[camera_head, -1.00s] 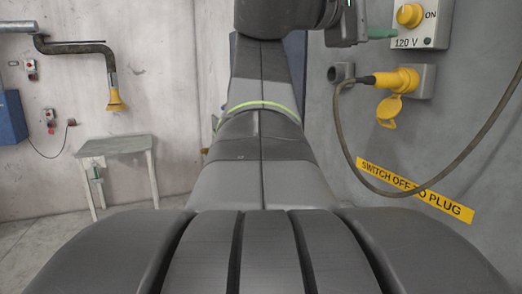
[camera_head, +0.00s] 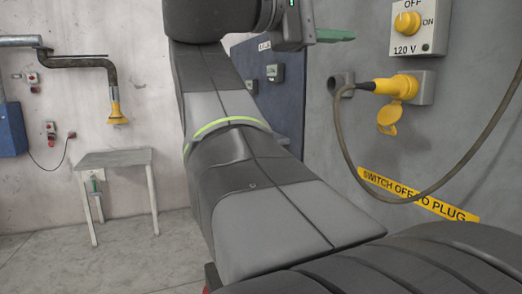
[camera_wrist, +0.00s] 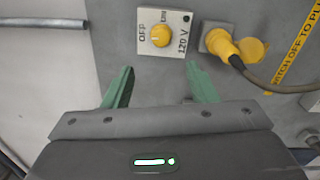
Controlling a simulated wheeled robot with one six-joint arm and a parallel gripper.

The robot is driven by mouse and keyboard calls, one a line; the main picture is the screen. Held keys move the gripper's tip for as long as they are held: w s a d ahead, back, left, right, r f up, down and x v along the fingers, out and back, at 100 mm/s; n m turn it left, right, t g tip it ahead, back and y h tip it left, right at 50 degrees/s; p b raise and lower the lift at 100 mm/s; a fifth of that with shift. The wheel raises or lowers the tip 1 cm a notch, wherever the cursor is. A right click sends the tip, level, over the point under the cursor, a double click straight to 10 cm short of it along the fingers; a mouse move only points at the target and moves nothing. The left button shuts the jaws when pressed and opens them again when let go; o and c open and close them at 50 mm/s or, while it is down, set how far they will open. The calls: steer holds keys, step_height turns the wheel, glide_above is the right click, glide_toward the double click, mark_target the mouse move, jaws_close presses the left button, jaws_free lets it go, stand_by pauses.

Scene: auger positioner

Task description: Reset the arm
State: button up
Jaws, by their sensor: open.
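My gripper (camera_wrist: 160,86) shows in the wrist view with its two green fingers apart and nothing between them. In the head view, one green finger of my gripper (camera_head: 336,36) points right toward the wall, to the left of the switch box, with a gap between. The white 120 V switch box (camera_head: 419,27) has a yellow knob (camera_head: 407,22), which also shows in the wrist view (camera_wrist: 161,36) beyond the fingers. My arm is raised and bent, and it hides part of the wall behind.
A yellow plug (camera_head: 397,86) sits in a wall socket below the switch box, and its cable (camera_head: 345,150) hangs in a loop. A yellow "switch off to plug" label (camera_head: 418,194) is on the wall. A small table (camera_head: 113,158) stands at left, with clear floor around it.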

mark_target(400, 23)
steer(key=p+x, duration=0.3)
steer(key=x, duration=1)
steer(key=shift+d, duration=0.25)
steer(key=shift+w+d+f+m, duration=0.1)
steer(key=shift+d+f+m, duration=0.05)
steer(key=shift+f+m, duration=0.15)
steer(key=shift+m+b, duration=0.5)
steer(key=shift+b, duration=0.05)
steer(key=m+b, duration=0.3)
steer(key=m, duration=0.2)
steer(key=shift+m+g, duration=0.3)
steer(key=shift+m, duration=0.1)
steer(key=shift+r+m+b, duration=0.2)
steer(key=shift+m+b, duration=0.35)
steer(key=shift+m, duration=1.05)
